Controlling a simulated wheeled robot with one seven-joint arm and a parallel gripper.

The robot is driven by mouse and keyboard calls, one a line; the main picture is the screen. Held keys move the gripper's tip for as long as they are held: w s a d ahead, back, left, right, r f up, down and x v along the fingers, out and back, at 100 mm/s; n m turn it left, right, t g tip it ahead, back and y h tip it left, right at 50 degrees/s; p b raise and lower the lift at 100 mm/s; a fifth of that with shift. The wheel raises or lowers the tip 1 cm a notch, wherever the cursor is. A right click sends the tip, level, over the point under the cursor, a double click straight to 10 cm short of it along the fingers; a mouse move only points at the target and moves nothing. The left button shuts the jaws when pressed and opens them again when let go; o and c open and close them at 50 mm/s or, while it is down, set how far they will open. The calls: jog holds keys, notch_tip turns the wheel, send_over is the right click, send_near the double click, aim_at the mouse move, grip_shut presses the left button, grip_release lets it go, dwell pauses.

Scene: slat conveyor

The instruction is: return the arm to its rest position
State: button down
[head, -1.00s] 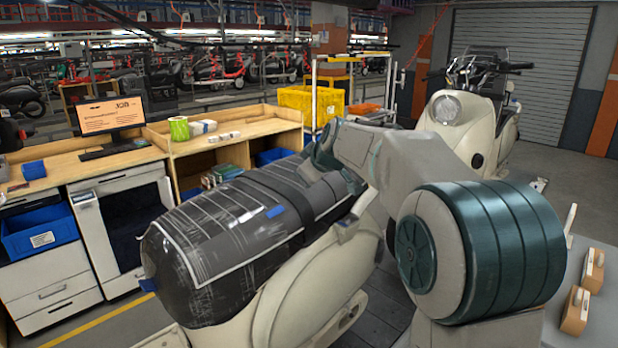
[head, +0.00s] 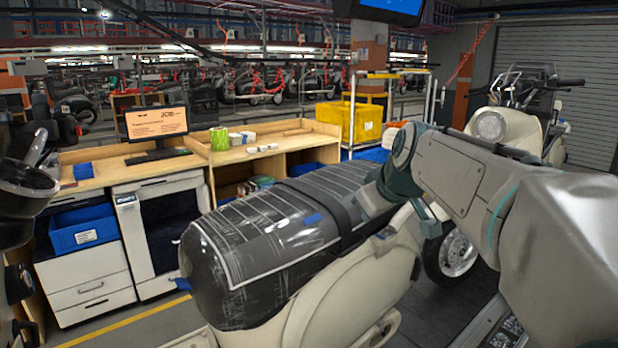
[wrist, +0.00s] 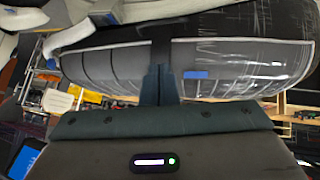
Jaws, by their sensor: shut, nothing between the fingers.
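My arm enters from the right edge of the head view and reaches left, bending down at its far end beside the wrapped scooter seat (head: 275,235). My gripper (wrist: 160,75) shows in the wrist view with its dark teal fingers together and nothing between them. In that view the fingers overlap the seat (wrist: 235,70) and its dark strap; I cannot tell whether they touch it. In the head view the fingertips are hard to make out against the scooter.
The cream scooter (head: 320,305) stands close in front, below my arm. A wooden workbench (head: 110,163) with a monitor (head: 157,122) is behind it at left. A yellow crate (head: 362,122) and another scooter (head: 495,125) are farther back. Part of a dark vehicle (head: 28,180) shows at the left edge.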

jog(key=s+d+f+m+g+h, duration=0.1)
jog(key=s+f+m+g, duration=0.1)
jog(key=s+f, duration=0.7)
jog(key=s+d+f+m+g+h, duration=0.1)
jog(key=s+f+m, duration=0.3)
jog(key=s+f, duration=0.6)
jog(key=s+g, duration=0.1)
jog(key=s, duration=0.4)
jog(key=shift+g, duration=0.3)
